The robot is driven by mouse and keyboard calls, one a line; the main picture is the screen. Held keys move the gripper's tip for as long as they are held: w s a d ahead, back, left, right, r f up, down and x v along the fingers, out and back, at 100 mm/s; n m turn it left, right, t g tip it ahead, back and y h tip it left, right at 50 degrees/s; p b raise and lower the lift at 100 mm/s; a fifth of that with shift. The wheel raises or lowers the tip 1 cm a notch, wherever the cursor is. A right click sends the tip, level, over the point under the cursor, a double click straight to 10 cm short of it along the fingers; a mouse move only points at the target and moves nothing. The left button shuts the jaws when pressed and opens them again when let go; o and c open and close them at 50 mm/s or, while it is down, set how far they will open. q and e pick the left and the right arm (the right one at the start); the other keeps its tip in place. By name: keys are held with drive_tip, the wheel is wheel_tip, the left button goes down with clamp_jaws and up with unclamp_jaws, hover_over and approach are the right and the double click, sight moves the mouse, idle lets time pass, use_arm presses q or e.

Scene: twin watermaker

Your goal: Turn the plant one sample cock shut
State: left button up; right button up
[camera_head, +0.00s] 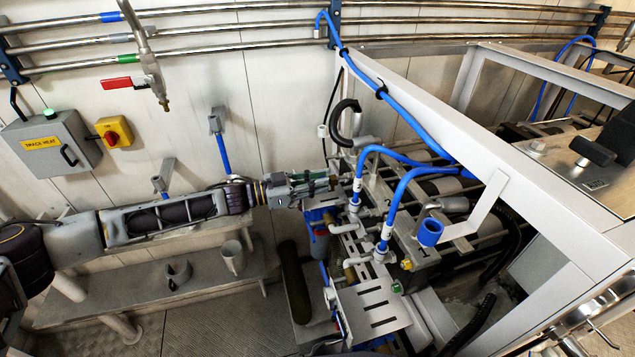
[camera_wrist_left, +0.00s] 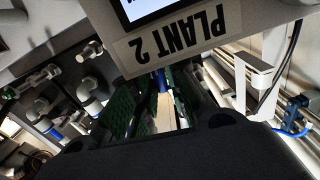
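My left gripper (camera_head: 328,184) reaches in from the left to the near side of the pipework. In the left wrist view its green-padded fingers (camera_wrist_left: 155,108) stand apart. A small blue part (camera_wrist_left: 161,80) and a pale strip show between or beyond them; I cannot tell whether anything touches. A "PLANT 2" label (camera_wrist_left: 172,38) on a panel is close above the fingers. I cannot single out the plant one sample cock. Blue parts (camera_head: 320,214) lie just below the gripper, and small fittings near it are partly hidden. My right gripper is not in view.
Blue hoses (camera_head: 388,153) curve down into the pipework right of the gripper. A white frame (camera_head: 500,160) closes in the right side. A shelf (camera_head: 205,283) with a cup (camera_head: 233,257) stands below my left arm.

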use_arm(q)
clamp_jaws()
drive_tip(key=shift+m, duration=1.4)
drive_tip(key=o, duration=0.5)
unclamp_jaws()
drive_tip(key=shift+s, duration=0.1)
drive_tip(key=shift+a, duration=0.15)
